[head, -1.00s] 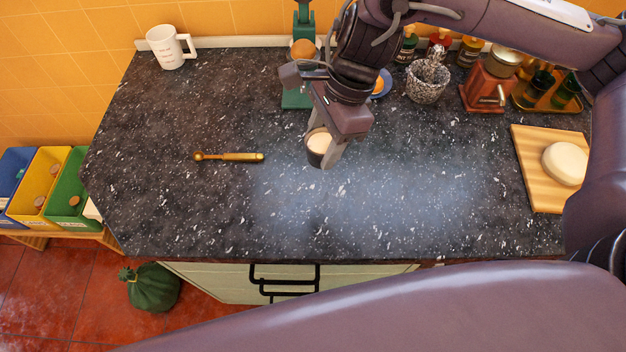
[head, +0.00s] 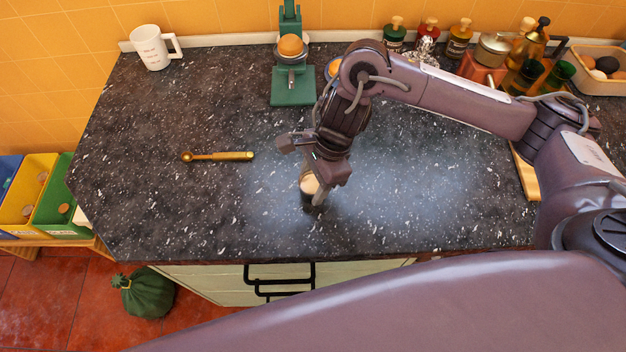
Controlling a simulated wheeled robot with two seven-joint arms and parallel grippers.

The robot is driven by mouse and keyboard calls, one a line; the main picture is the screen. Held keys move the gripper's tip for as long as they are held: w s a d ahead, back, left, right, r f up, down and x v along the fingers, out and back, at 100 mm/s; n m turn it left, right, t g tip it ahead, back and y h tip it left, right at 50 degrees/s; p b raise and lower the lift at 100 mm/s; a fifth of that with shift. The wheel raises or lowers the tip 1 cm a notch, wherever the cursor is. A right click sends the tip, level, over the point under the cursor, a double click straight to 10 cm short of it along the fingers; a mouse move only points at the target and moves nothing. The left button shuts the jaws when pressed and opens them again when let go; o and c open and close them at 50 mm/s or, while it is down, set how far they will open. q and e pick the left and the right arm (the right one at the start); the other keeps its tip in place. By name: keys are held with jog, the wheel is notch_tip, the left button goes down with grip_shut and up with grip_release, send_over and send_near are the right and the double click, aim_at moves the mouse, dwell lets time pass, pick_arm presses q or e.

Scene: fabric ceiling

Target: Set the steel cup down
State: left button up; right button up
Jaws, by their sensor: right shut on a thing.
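The steel cup (head: 307,198) is a small dark cup with a pale, creamy top, at the middle front of the speckled dark counter (head: 200,205) in the head view. My right gripper (head: 313,193) comes down on it from above and is shut on it. The fingers hide part of the cup. The cup looks upright and is at or just above the counter surface; I cannot tell whether its base touches. My left gripper is not in view.
Bottles (head: 459,38) stand at the back right. The front left counter is clear.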

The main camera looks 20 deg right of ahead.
jog(key=shift+f, duration=0.15)
jog(key=o, duration=1)
jog(key=shift+o, duration=0.2)
jog(key=shift+r, duration=0.25)
jog(key=shift+w+d+r, duration=0.1)
jog(key=shift+d+r, duration=0.1)
jog(key=shift+r, duration=0.15)
jog(key=v, duration=1.1)
